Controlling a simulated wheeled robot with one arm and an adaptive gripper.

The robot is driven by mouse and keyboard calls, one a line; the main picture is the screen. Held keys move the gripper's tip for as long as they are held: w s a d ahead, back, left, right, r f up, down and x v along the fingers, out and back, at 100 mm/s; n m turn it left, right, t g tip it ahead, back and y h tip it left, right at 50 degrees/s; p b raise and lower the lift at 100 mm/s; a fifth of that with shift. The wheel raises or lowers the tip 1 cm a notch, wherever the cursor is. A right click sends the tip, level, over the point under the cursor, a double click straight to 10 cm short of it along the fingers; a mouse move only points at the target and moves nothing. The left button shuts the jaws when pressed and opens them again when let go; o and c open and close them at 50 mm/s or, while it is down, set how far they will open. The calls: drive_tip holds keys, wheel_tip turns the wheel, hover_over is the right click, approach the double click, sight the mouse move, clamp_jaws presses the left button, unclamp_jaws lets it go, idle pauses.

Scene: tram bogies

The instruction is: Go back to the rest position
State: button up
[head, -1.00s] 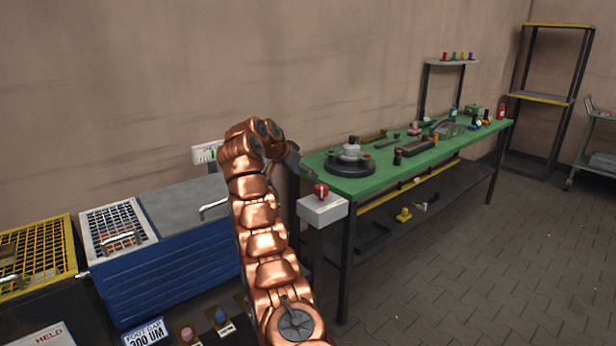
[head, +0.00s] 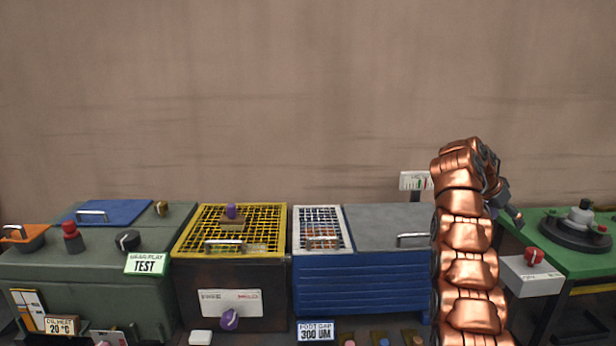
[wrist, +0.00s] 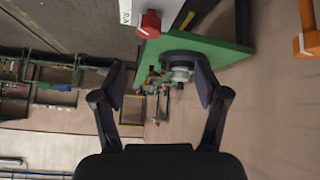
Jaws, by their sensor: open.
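My copper arm rises at the right of the head view, bent over at the top. My gripper (head: 513,212) shows there only as a small dark part behind the arm, beside the green bench. In the wrist view my gripper (wrist: 160,92) has its two dark fingers wide apart, with nothing between them. The green bench (wrist: 215,47) and the dark round fixture on it (wrist: 181,57) lie beyond the fingers, apart from them.
A white box with a red knob (head: 532,274) stands at the bench's near corner, close to my arm. A blue cabinet (head: 361,287), a yellow-grid bin (head: 281,222) and a green test unit (head: 82,282) line the wall. The wall above them is bare.

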drive_tip(key=s+a+r+n+y+p, duration=0.25)
drive_tip(key=a+r+n, duration=0.25)
drive_tip(key=a, duration=0.6)
drive_tip(key=s+a+n+y+p, duration=0.2)
drive_tip(key=s+a+n, duration=0.3)
drive_tip(key=s+a, duration=0.85)
drive_tip(key=s+a+f+n+g+y+p, duration=0.1)
drive_tip(key=s+a, duration=0.4)
drive_tip(key=s, duration=0.6)
drive_tip(key=s+a+f+n+y+p, duration=0.1)
drive_tip(key=s+a+f, duration=0.3)
drive_tip(key=s, duration=0.7)
drive_tip(key=s+a+f+n+g+y+p, duration=0.1)
drive_tip(key=s+a, duration=0.5)
drive_tip(key=s, duration=0.6)
wheel_tip(320, 180, down, 2)
drive_tip(key=shift+f+n+g+y+p, duration=0.1)
drive_tip(key=shift+n+g+y+p, duration=0.25)
drive_tip(key=shift+n+p, duration=0.4)
drive_tip(key=shift+s, duration=0.1)
